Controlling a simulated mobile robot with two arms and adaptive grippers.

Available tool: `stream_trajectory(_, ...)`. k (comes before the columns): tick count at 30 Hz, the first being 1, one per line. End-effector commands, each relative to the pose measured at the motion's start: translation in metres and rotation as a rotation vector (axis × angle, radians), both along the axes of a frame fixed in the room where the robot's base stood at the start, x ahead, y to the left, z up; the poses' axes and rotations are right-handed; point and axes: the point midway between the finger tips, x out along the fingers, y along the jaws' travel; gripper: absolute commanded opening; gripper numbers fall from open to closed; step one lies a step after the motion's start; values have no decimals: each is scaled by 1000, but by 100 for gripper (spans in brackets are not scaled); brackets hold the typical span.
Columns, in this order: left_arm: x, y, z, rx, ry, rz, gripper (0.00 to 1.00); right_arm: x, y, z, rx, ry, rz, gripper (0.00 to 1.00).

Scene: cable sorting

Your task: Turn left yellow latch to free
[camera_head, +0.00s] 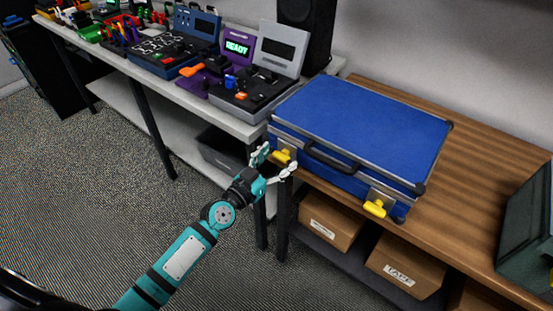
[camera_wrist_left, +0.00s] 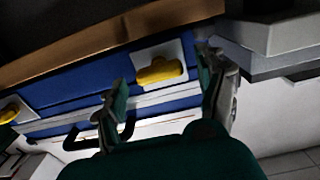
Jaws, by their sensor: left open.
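A closed blue case (camera_head: 365,125) with metal edges lies on the wooden bench. Its left yellow latch (camera_head: 282,157) and right yellow latch (camera_head: 375,208) are on the front face, either side of a black handle (camera_head: 332,158). My left gripper (camera_head: 279,163) is open at the left latch, its fingers on either side of it in the picture. In the left wrist view the left latch (camera_wrist_left: 160,71) shows on its metal plate beyond the open fingers, with no visible contact. The other latch (camera_wrist_left: 10,113) is at the left edge there. My right gripper is not in view.
Left of the case, a white table (camera_head: 235,118) holds several devices and cables, with a black speaker (camera_head: 306,28) behind. Cardboard boxes (camera_head: 405,268) sit on a shelf below the case. A dark green container (camera_head: 527,235) stands at the right.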

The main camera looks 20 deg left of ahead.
Motion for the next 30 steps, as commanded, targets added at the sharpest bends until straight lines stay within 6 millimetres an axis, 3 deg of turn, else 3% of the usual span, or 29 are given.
stream_trajectory(5, 0, 0, 0, 0, 0, 0, 73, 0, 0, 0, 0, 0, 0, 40)
stream_trajectory(18, 0, 0, 0, 0, 0, 0, 17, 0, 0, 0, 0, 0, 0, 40)
stream_trajectory(30, 0, 1, 0, -72, 26, 0, 17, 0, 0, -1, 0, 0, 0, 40)
